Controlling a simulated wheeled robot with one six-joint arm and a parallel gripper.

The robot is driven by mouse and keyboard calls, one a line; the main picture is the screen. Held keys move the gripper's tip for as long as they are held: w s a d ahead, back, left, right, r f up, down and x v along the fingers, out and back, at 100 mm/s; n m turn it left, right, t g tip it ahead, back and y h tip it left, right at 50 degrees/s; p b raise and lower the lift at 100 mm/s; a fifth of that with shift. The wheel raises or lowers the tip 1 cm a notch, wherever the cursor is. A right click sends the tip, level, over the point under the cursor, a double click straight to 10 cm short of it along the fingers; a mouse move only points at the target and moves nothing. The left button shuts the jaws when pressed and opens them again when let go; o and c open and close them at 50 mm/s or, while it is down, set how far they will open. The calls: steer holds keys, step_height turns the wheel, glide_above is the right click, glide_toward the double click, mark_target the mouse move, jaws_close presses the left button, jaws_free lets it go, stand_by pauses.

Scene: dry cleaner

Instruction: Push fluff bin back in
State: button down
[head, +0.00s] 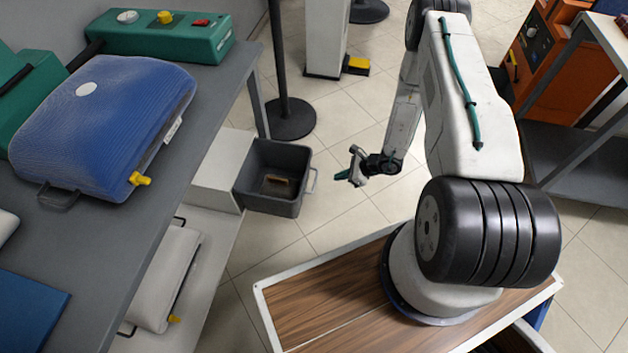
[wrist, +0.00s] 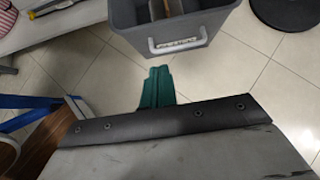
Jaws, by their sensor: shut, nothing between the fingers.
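The fluff bin (head: 272,204) is a dark grey open drawer-like box pulled out of a white housing (head: 224,170) under the grey table. A brown-topped object lies inside it. Its light handle (head: 312,181) is on the side facing my arm. My gripper (head: 343,175) is shut and empty, to the right of the handle and apart from it. In the wrist view the bin (wrist: 170,28) is at the top with its handle (wrist: 178,41), and my green fingertips (wrist: 157,80) are below it, together.
The grey table (head: 225,85) carries a blue padded press (head: 105,125) and a green control box (head: 150,35). A black post base (head: 290,118) stands on the floor behind the bin. Tiled floor between the bin and my gripper is clear.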

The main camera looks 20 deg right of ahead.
steer(key=x, duration=0.8)
steer(key=a+r+x, duration=0.1)
steer(key=x, duration=0.3)
steer(key=shift+w+r, duration=0.1)
steer(key=shift+w, duration=0.1)
steer(key=shift+w+a, duration=0.4)
steer(key=shift+a, duration=0.1)
steer(key=shift+w, duration=0.1)
